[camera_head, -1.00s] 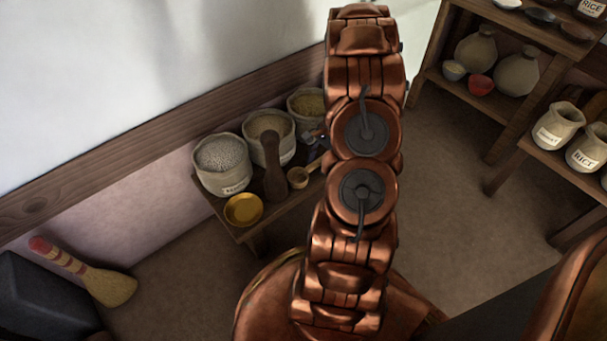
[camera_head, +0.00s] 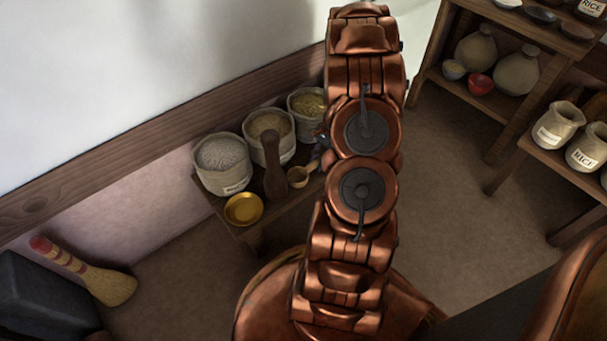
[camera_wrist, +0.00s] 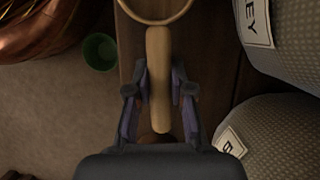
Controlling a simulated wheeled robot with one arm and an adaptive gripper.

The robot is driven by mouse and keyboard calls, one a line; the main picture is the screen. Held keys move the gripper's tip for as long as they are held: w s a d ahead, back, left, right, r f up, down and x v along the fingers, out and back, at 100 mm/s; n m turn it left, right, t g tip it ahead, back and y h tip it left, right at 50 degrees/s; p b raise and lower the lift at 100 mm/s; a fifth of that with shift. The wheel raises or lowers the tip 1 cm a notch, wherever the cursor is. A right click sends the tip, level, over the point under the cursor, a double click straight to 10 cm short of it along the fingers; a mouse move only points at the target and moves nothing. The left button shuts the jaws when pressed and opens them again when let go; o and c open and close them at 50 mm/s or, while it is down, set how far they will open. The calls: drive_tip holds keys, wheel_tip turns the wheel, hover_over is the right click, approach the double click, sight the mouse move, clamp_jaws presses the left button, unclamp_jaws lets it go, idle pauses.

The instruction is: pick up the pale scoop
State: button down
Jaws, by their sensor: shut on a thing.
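The pale scoop (camera_head: 298,177) is at the front of the low bench in the head view, with its bowl beside a dark wooden pestle-like piece. In the wrist view its pale handle (camera_wrist: 159,85) runs down the middle and the bowl's rim shows at the top edge. My gripper (camera_wrist: 160,88) has one finger on each side of the handle and is shut on it. In the head view my gripper (camera_head: 323,143) is mostly hidden behind my arm. I cannot tell whether the scoop touches the bench.
Several filled sacks (camera_head: 223,165) line the back of the low bench (camera_head: 240,231), close beside the scoop in the wrist view. A dark wooden piece (camera_head: 275,175) and a yellow dish (camera_head: 243,209) stand left of it. A green cup (camera_wrist: 100,51) shows in the wrist view. Shelves stand right.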

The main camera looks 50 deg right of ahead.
sight(316, 164)
drive_tip(key=shift+b, duration=0.5)
drive_tip(key=r, duration=0.1)
drive_tip(key=r+p, duration=0.1)
drive_tip(key=r, duration=0.1)
drive_tip(key=r+p, duration=0.1)
drive_tip(key=shift+s+r, duration=0.25)
drive_tip(key=shift+s, duration=0.1)
drive_tip(key=s+a+r+p, duration=0.1)
drive_tip(key=s+p, duration=0.3)
drive_tip(key=s, duration=1.1)
drive_tip(key=shift+s+a, duration=0.15)
drive_tip(key=shift+a, duration=0.25)
